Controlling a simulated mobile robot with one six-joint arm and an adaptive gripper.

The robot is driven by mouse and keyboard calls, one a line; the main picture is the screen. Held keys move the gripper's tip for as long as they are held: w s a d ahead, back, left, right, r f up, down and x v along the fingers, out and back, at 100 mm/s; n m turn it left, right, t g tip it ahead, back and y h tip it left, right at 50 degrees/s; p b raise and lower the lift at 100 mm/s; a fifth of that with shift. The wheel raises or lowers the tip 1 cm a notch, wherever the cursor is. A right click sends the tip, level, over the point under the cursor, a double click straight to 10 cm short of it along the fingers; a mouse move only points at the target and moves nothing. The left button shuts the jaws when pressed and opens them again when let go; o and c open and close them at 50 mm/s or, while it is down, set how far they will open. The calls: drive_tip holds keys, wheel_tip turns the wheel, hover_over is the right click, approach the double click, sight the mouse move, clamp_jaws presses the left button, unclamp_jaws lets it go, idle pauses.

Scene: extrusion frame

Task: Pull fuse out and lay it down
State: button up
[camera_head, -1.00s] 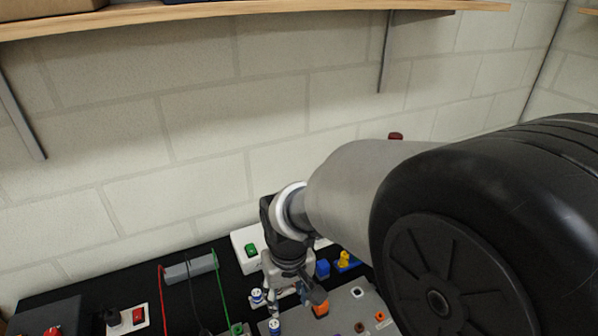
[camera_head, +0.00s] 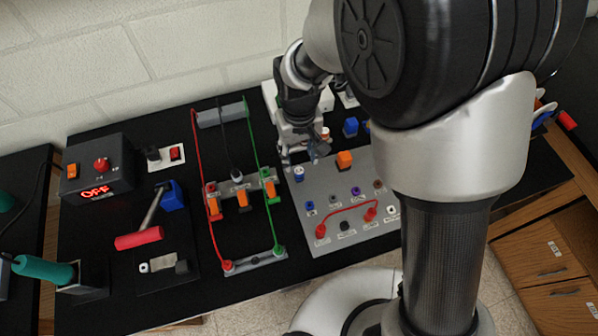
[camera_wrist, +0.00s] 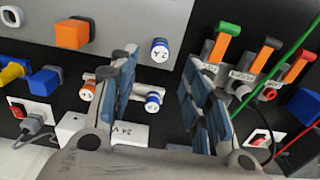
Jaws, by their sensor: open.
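A short white fuse with blue bands, marked "2 A" (camera_wrist: 160,50), stands at the corner of the grey panel (camera_head: 330,237). The same fuse shows in the head view (camera_head: 299,173), just in front of my gripper (camera_head: 302,155). In the wrist view my gripper (camera_wrist: 158,63) is open and empty, with its fingertips to either side of the fuse in the picture. Whether they reach down to its level I cannot tell.
An orange block (camera_head: 345,159) and a red cable (camera_head: 345,212) are on the panel. Three lever switches (camera_head: 242,197) with red and green wires stand to the left. A white box (camera_wrist: 100,131) and a blue block (camera_head: 350,127) are behind.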

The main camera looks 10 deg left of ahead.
sight(299, 171)
wheel_tip(299, 171, down, 8)
drive_tip(key=b, duration=0.5)
drive_tip(key=shift+f+b, duration=0.15)
drive_tip(key=shift+b, duration=0.2)
drive_tip(key=shift+c, duration=0.3)
idle(0.6)
clamp_jaws()
idle(0.3)
drive_tip(key=shift+r+p, duration=0.2)
drive_tip(key=shift+p, duration=0.1)
drive_tip(key=shift+r+p, duration=2.25)
drive_tip(key=shift+r, duration=0.65)
